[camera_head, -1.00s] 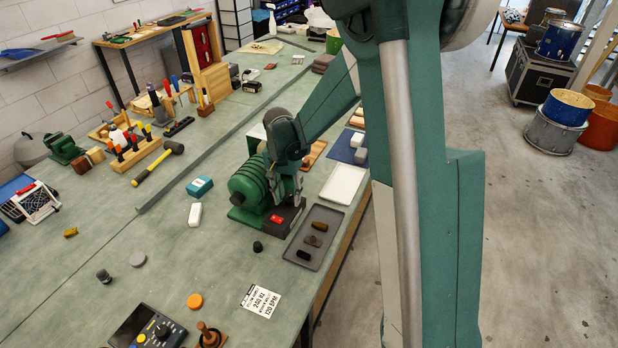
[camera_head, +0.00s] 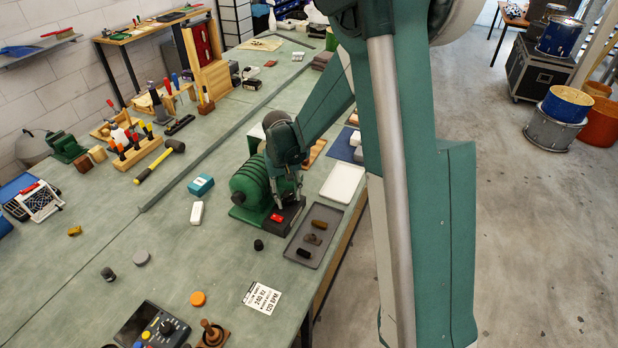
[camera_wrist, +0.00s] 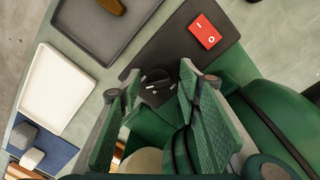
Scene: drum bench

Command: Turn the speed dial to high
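The speed dial is a small black knob (camera_wrist: 156,84) with white marks, on the dark control base (camera_wrist: 140,58) of the green ribbed machine (camera_wrist: 265,110). My gripper (camera_wrist: 156,83) is over the base with its two green-padded fingers apart, one on each side of the dial. Gaps show between the dial and the fingertips, so it is open and I see no contact. In the head view my gripper (camera_head: 297,192) is low at the right side of the green machine (camera_head: 250,185), and hides the dial there. The dial's setting labels are not readable.
A red switch (camera_wrist: 206,31) sits on the same base beside the dial. A printed card (camera_head: 264,298) lies in front.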

